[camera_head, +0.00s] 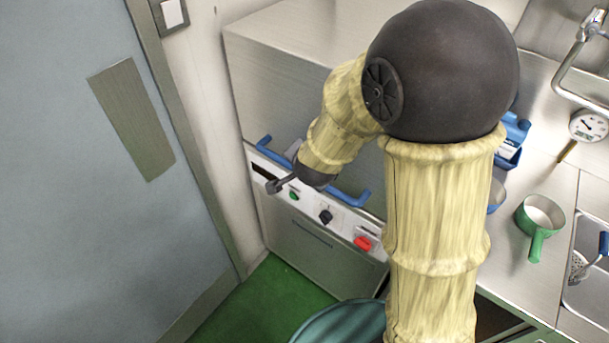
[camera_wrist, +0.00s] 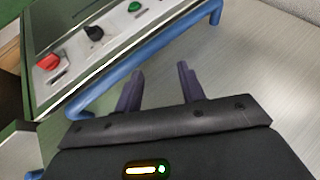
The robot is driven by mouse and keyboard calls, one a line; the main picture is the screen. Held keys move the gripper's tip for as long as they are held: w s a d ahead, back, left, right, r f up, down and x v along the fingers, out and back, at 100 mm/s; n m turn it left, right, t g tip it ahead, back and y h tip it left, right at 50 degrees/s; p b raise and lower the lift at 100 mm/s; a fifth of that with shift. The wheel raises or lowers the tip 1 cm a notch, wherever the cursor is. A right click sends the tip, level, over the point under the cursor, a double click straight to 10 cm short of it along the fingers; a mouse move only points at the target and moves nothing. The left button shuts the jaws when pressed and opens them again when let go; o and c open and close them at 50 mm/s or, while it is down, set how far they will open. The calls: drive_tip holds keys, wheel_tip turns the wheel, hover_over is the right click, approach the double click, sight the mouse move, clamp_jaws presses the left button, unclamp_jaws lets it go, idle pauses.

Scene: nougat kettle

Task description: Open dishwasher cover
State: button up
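The dishwasher is a steel box, and its cover (camera_head: 265,85) shows brushed metal in the head view, partly hidden by my arm. A blue bar handle (camera_head: 348,197) runs along the cover's lower front edge, above the control panel. My gripper (camera_head: 280,185) is at this front edge, over the handle's middle, which my wrist hides. In the wrist view the handle (camera_wrist: 155,50) runs diagonally just beyond the fingertips. My gripper (camera_wrist: 160,70) is open, its two dark fingers apart with only steel surface showing between them. Whether a finger touches the handle I cannot tell. The cover looks shut.
The panel has a red knob (camera_head: 363,243), a black knob (camera_head: 325,216) and a green button (camera_head: 294,195). A grey door (camera_head: 85,230) and wall stand at the left. A green-handled pot (camera_head: 536,225) sits on the counter at the right. Green floor lies below.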

drive_tip(key=a+f+m+t+h+b, duration=0.1)
drive_tip(key=a+f+m+t+h, duration=0.25)
drive_tip(key=a+m, duration=0.5)
drive_tip(key=s+a+f+m+h+b, duration=0.1)
drive_tip(key=s+a+m+h, duration=0.1)
drive_tip(key=s+m+h, duration=0.5)
drive_tip(key=shift+s+f+m+t, duration=0.15)
drive_tip(key=shift+s+m+t, duration=0.3)
drive_tip(key=shift+s, duration=0.45)
drive_tip(key=shift+w, duration=0.1)
drive_tip(key=p+x, duration=0.3)
drive_tip(key=x, duration=1.4)
drive_tip(key=shift+d+f+p, duration=0.1)
drive_tip(key=shift+d+p, duration=0.1)
drive_tip(key=shift+p, duration=0.1)
clamp_jaws()
